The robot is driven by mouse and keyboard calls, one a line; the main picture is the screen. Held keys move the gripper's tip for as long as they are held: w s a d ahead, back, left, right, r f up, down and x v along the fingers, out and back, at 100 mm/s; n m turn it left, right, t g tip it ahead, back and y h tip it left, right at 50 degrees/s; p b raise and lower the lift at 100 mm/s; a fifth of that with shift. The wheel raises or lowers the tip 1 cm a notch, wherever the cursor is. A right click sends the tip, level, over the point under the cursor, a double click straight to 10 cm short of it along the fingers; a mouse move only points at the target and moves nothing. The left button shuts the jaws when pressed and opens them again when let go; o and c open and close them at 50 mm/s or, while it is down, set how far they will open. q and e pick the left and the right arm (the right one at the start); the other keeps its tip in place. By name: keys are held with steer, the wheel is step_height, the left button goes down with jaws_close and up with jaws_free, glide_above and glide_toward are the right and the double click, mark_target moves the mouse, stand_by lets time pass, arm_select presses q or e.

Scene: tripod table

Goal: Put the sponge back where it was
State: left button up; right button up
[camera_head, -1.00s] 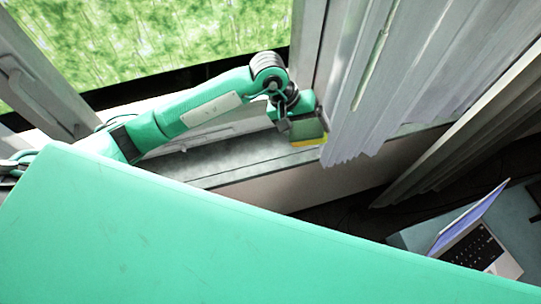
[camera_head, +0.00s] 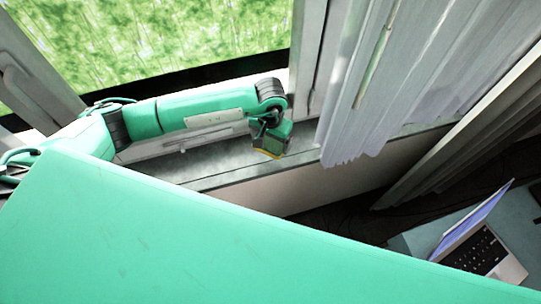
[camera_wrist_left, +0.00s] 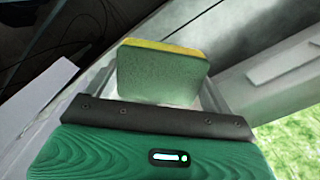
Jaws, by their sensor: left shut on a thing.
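My left gripper (camera_head: 272,142) is in front of the window, above the grey sill (camera_head: 215,164). It is shut on the sponge. The sponge (camera_wrist_left: 162,72) is green with a yellow layer and shows between the fingers in the left wrist view. In the head view only a small part of the sponge (camera_head: 266,153) shows, with a yellow edge below the gripper. Whether the sponge touches the sill cannot be told. My right gripper is not in view.
A pale curtain (camera_head: 365,110) hangs just right of my left gripper. An open laptop (camera_head: 478,250) stands on a light-blue surface at lower right. The sill left of the gripper is clear.

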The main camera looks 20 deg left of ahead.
mark_target(270, 141)
arm_select(q)
step_height(270, 141, down, 8)
steer(key=b, duration=0.2)
steer(key=shift+f+b, duration=0.15)
steer(key=shift+b, duration=0.2)
steer(key=o, duration=1)
steer(key=shift+c, duration=0.2)
steer(key=shift+w+r, duration=0.1)
steer(key=shift+r, duration=0.3)
step_height(270, 141, up, 10)
steer(key=b, duration=0.4)
steer(key=shift+r, duration=0.7)
